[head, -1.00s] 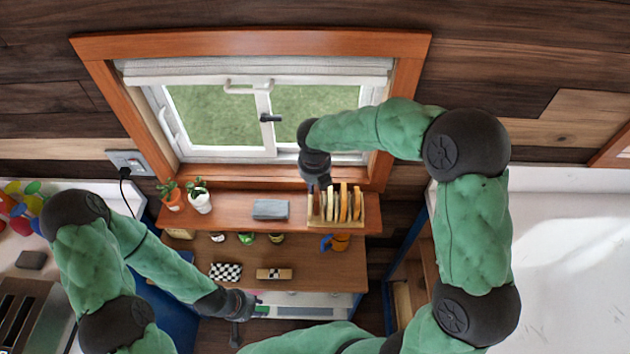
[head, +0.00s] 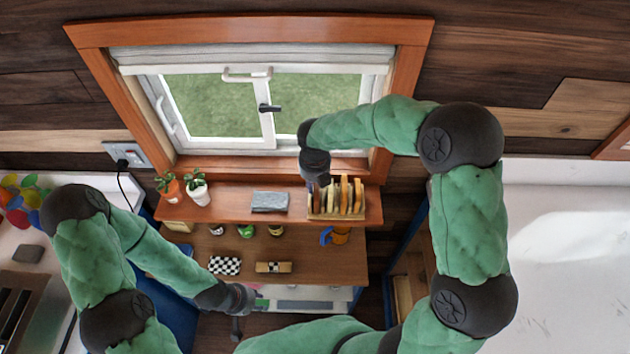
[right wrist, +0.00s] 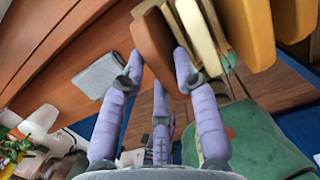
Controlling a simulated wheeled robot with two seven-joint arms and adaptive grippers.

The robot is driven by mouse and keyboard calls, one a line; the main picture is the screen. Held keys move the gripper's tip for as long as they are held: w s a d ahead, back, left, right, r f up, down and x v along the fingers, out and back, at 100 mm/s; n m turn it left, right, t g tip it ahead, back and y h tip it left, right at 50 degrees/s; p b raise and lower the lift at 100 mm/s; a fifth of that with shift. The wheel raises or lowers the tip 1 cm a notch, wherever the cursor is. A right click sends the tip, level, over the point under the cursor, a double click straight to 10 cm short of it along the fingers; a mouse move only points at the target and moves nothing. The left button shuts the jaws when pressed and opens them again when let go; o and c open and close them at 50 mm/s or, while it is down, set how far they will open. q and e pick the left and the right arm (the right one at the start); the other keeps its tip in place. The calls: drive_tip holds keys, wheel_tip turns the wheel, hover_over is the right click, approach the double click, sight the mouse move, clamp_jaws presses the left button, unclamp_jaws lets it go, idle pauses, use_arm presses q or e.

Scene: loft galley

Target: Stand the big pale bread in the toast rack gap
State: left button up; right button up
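The toast rack (head: 338,216) stands at the right end of the upper wooden shelf, holding several upright slices. A pale cream slice (right wrist: 196,38) shows in the right wrist view, just right of a brown slice (right wrist: 153,42). I cannot tell whether it is the big pale bread. My right gripper (head: 320,184) is over the rack's left end. In the wrist view its fingertips (right wrist: 159,60) lie on either side of the brown slice; contact is unclear. My left gripper (head: 237,325) is low, in front of the lower shelves; its fingers are too small to read.
A grey block (head: 270,202) lies left of the rack, with bare shelf between. Two potted plants (head: 197,188) stand further left. The window (head: 220,105) is behind.

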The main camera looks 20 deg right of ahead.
drive_tip(key=shift+o, duration=0.5)
drive_tip(key=shift+r, duration=0.2)
wheel_tip(320, 180, up, 12)
drive_tip(key=s, duration=0.1)
drive_tip(key=shift+s+a+f, duration=0.25)
drive_tip(key=shift+s, duration=0.1)
